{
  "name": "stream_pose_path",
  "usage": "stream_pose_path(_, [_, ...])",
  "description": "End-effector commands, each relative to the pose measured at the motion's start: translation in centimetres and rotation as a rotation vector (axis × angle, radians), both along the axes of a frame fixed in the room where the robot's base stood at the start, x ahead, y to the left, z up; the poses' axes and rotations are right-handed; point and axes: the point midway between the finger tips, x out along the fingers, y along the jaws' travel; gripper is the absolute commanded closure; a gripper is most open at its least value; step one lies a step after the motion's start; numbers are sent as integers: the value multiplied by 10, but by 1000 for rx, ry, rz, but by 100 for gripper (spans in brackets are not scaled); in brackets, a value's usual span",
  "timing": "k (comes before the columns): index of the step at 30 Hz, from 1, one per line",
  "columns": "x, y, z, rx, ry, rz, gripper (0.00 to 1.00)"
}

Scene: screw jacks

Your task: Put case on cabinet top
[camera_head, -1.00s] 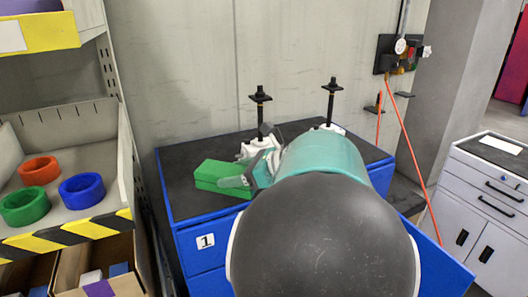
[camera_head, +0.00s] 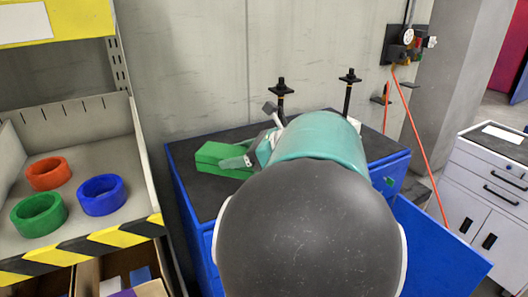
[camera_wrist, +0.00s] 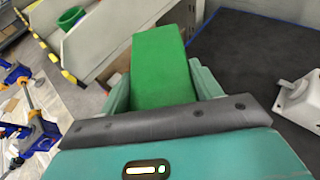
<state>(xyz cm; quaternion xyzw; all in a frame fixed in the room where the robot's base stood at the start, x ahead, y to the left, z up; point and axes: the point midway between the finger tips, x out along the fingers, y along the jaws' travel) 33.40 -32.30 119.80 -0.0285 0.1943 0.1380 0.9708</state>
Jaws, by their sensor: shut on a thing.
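The green case (camera_head: 213,154) is a small box in the head view, over the left back part of the cabinet top. My gripper (camera_head: 252,160) is shut on it, with a finger along its near side. In the wrist view, the case (camera_wrist: 158,60) sticks out between both fingers of my gripper (camera_wrist: 160,92). The cabinet top (camera_head: 203,195) is a dark surface on a blue cabinet; it also shows in the wrist view (camera_wrist: 255,60). I cannot tell whether the case touches it. My arm hides much of the top and the cabinet front.
Two black screw jacks (camera_head: 281,100) (camera_head: 348,92) stand at the back of the top. A shelf (camera_head: 90,232) with orange, green and blue rings stands left. A wall is close behind. A blue panel (camera_head: 435,250) sticks out right, near a grey cabinet (camera_head: 490,190).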

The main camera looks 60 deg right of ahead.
Motion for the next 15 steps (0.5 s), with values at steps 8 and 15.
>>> stream_pose_path(8, [43, -28, -25, 3, 0, 1, 74])
stream_pose_path(15, [84, -51, -56, 4, 0, -1, 74])
